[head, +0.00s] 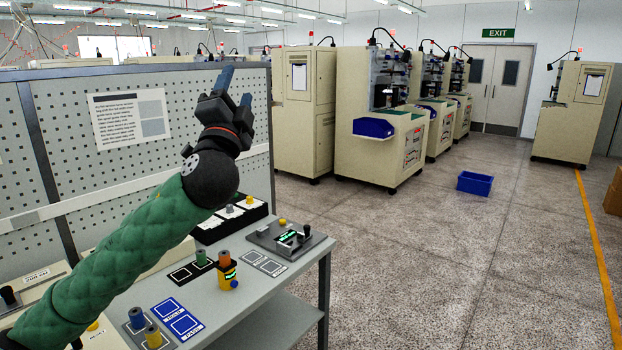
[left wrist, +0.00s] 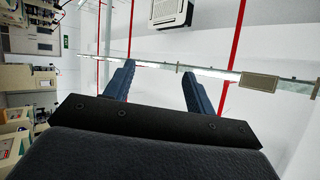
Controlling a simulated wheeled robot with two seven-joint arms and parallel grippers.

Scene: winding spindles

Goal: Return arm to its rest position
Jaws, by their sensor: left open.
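My left arm, in a green quilted sleeve, reaches up across the left of the head view. Its gripper (head: 234,86) is raised above the workbench (head: 285,288), in front of the pegboard, fingers pointing up. In the left wrist view the two blue fingers of the left gripper (left wrist: 157,88) stand apart with nothing between them, against the ceiling. My right gripper is in neither view.
The pegboard (head: 62,150) stands behind. A blue bin (head: 475,183) lies on open floor near beige machines (head: 382,120).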

